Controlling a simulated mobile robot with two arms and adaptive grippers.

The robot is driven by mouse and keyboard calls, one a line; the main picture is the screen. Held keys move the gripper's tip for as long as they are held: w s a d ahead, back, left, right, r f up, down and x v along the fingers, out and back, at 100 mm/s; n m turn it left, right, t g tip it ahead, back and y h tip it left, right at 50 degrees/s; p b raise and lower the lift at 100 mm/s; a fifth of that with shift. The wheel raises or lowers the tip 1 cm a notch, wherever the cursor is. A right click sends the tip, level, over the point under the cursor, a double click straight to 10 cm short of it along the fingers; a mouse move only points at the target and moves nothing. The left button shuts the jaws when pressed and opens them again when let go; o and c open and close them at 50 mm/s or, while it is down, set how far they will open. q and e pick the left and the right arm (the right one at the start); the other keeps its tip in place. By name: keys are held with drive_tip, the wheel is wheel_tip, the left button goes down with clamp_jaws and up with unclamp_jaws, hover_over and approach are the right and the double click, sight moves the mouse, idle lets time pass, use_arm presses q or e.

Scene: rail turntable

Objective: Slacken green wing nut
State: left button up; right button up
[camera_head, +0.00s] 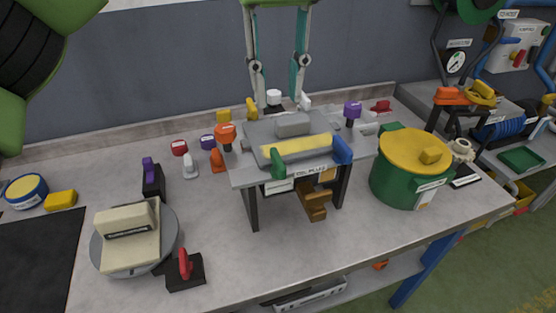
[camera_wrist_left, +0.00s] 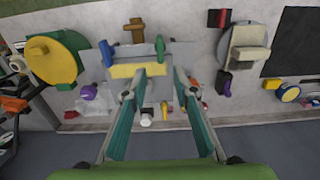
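A green wing nut (camera_head: 277,164) stands upright at the front left of a raised grey plate (camera_head: 240,173); a blue wing nut (camera_head: 342,150) is at its front right. In the left wrist view the green wing nut (camera_wrist_left: 160,47) shows beyond the fingers, with the blue wing nut (camera_wrist_left: 106,53) to its left. My left gripper (camera_head: 278,102) is open and empty, its fingers pointing down at the back of the plate, apart from the green nut. The left wrist view shows the gap between its fingertips (camera_wrist_left: 160,78). My right gripper is not in view.
A yellow bar (camera_head: 295,147) and a grey block (camera_head: 293,125) sit on the plate. Orange (camera_head: 225,132) and purple (camera_head: 352,110) knobs stand at its sides. A green pot (camera_head: 400,185) with yellow lid is at right, a round disc (camera_head: 105,261) at left.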

sight(278, 157)
use_arm(q)
wheel_tip(278, 157, down, 13)
drive_tip(key=shift+r+b, duration=0.1)
drive_tip(key=shift+b, duration=0.3)
drive_tip(key=shift+c, duration=0.2)
clamp_jaws()
